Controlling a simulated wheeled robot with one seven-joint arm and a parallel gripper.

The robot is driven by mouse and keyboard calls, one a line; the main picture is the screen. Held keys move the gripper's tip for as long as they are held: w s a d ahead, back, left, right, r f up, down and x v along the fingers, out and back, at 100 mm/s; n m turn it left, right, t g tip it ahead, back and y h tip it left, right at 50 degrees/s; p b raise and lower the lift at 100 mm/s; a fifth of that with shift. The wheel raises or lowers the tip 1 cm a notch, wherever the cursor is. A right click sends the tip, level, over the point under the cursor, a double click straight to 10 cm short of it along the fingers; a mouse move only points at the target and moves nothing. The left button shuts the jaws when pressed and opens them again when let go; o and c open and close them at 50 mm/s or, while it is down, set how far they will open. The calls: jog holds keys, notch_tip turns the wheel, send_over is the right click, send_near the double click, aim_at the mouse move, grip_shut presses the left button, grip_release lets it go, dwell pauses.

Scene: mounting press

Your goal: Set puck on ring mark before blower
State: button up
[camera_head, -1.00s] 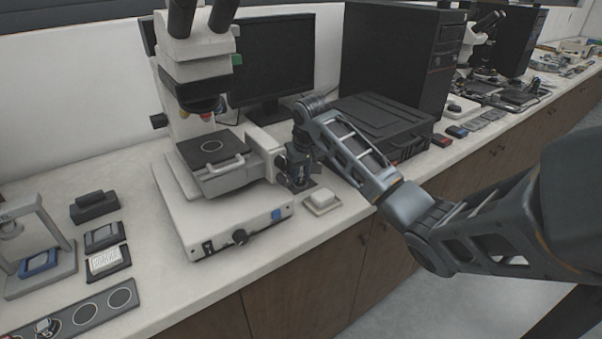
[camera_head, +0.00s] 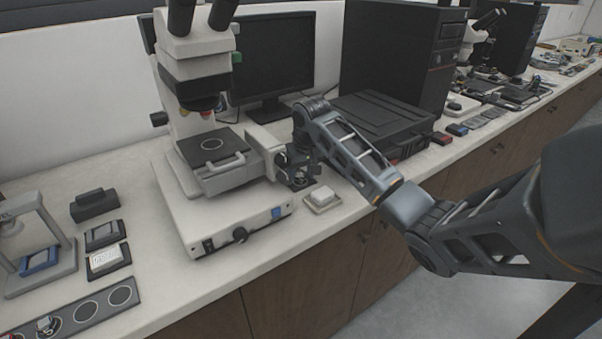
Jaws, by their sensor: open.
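The jaws are open but small and dark here. I cannot make out a puck at them. A dark strip (camera_head: 66,318) with several ring marks lies at the lower left. One ring mark (camera_head: 121,296) at its right end is empty, and a small metallic piece (camera_head: 46,326) sits near its left end. Another ring mark (camera_head: 212,144) is on the dark microscope stage. I cannot tell which thing is the blower.
The white microscope (camera_head: 235,215) stands beside my gripper. A small white block on a tray (camera_head: 322,199) is just right of it. A black case (camera_head: 385,122) lies behind my arm. A small press frame (camera_head: 68,250) and dark trays (camera_head: 104,234) are at left.

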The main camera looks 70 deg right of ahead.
jog(key=v, duration=1.2)
jog(key=shift+r, duration=0.1)
jog(key=shift+c, duration=0.3)
